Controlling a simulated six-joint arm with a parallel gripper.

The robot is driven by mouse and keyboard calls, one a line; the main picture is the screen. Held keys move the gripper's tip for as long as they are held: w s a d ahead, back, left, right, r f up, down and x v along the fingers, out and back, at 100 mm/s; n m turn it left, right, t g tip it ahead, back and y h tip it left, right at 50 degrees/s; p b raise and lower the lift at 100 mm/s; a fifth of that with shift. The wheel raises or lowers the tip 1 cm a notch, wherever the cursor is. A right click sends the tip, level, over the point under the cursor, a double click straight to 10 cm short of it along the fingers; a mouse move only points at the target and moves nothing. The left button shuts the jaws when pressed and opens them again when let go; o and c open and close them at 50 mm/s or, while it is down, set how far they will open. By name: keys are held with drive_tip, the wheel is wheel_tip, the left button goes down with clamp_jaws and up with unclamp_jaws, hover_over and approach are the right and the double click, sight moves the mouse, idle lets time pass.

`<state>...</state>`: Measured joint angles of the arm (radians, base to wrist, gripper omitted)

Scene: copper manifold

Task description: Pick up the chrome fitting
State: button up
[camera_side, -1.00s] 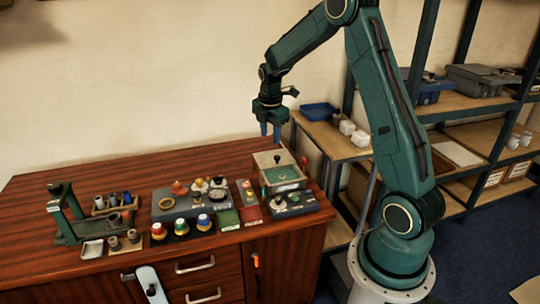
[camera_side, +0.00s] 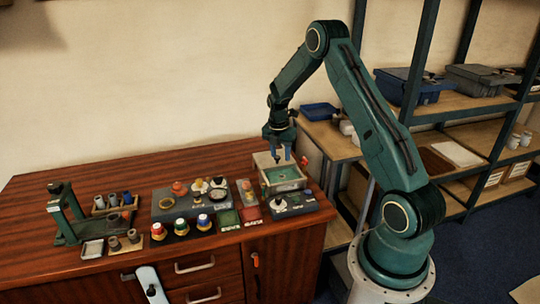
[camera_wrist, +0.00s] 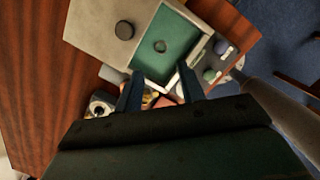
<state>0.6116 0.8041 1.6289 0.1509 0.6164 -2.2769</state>
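My gripper (camera_side: 282,153) is above the open box (camera_side: 303,180), a light-walled box with a green-lined floor. In the wrist view my gripper (camera_wrist: 160,82) has its two fingers wide apart with nothing between them. A small grey round piece, which looks like the chrome fitting (camera_wrist: 160,46), lies on the green floor of the box (camera_wrist: 203,46). It is ahead of the fingertips and apart from them. In the side view I cannot make the fitting out.
A beige panel with a black knob (camera_wrist: 124,30) adjoins the green floor. A control box (camera_side: 294,203) with knobs stands in front. Coloured knobs (camera_side: 180,227) and a green stand (camera_side: 65,210) are to the left. The wooden table (camera_side: 130,172) is clear at the back left.

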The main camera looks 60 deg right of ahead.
hover_over(282, 176)
drive_tip(key=f, duration=0.6)
drive_tip(key=shift+w+a+f, duration=0.1)
drive_tip(key=shift+a+f, duration=0.15)
drive_tip(key=shift+f, duration=0.05)
drive_tip(key=shift+f, duration=0.1)
drive_tip(key=shift+d+f, duration=0.2)
drive_tip(key=shift+f, duration=1.05)
drive_tip(key=shift+d+f, duration=0.15)
drive_tip(key=shift+f, duration=1.1)
clamp_jaws()
drive_tip(key=shift+r, duration=0.2)
wheel_tip(282, 176, up, 20)
